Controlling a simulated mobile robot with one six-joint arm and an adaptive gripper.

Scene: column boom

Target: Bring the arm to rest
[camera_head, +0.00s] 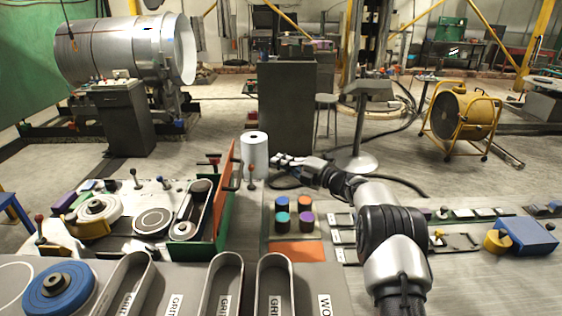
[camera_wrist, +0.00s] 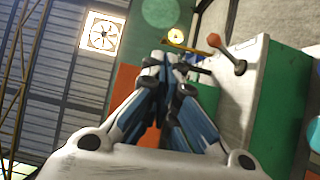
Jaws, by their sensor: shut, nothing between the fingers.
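My gripper (camera_head: 277,160) is at the end of my arm, which reaches forward from the lower right over the bench in the head view. It is beside a white roll (camera_head: 254,158) at the bench's far side; whether they touch cannot be told. In the wrist view, my gripper (camera_wrist: 165,60) has its fingers together, with nothing seen between them. The wrist camera looks past the fingers to a wall, a fan opening and a green-sided box.
Grey trays (camera_head: 222,285) line the front. A blue box (camera_head: 525,237) lies at the right.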

